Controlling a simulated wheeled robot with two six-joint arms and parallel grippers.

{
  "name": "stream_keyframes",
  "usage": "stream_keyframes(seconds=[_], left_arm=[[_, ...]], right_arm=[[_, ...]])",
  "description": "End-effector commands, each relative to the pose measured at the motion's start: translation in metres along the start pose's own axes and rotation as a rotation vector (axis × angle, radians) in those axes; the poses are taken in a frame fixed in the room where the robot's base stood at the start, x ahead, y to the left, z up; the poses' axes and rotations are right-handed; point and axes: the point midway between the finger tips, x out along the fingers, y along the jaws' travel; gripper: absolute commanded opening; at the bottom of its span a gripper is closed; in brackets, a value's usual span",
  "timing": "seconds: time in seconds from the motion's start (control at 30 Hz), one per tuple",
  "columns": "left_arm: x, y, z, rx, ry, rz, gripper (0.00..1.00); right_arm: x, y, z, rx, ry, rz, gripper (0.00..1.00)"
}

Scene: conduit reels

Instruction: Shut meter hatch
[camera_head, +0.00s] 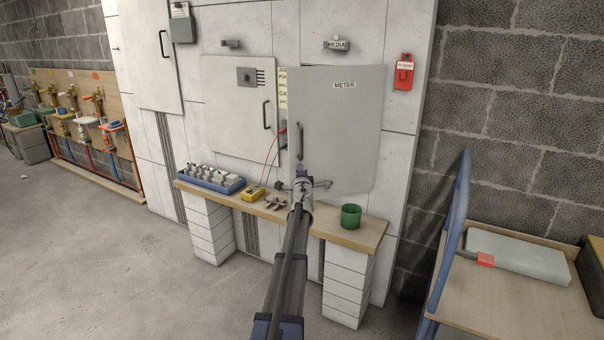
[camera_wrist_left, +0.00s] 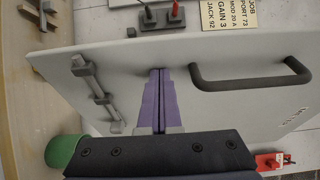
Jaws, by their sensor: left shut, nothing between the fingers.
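The meter hatch (camera_head: 345,125) is a pale grey door labelled METER. It stands ajar, its left edge out from the wall, with a dark upright handle (camera_head: 300,141) near that edge. In the left wrist view the hatch face (camera_wrist_left: 235,112) fills much of the picture, with the handle (camera_wrist_left: 250,82) right of the fingers. My left gripper (camera_head: 301,172) is at the hatch's lower left, below the handle. Its purple fingers (camera_wrist_left: 160,76) are shut and empty, close to the face near the free edge; contact cannot be told. My right gripper is not in view.
A bench (camera_head: 345,238) under the hatch holds a green cup (camera_head: 350,216), a yellow meter (camera_head: 253,193) and a blue tray (camera_head: 208,185). A closed-looking door (camera_head: 238,110) is left of the hatch. A cart (camera_head: 530,285) stands at right; floor at left is clear.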

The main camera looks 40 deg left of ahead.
Motion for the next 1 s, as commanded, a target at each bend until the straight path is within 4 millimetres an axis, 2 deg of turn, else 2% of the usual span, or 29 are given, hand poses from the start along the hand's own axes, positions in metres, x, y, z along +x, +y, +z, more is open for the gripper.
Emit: stream_keyframes(seconds=[0.03,0.37,0.77,1.0], left_arm=[[0.009,0.000,0.001,0.000,0.000,0.000,0.00],[0.044,0.000,0.010,0.000,0.000,0.000,0.00],[0.048,0.000,0.011,0.000,0.000,0.000,0.00],[0.068,0.000,0.011,0.000,0.000,0.000,0.00]], right_arm=[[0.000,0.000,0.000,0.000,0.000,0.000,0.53],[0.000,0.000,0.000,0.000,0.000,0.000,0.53],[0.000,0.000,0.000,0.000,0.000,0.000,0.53],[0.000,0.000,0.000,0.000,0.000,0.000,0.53]])
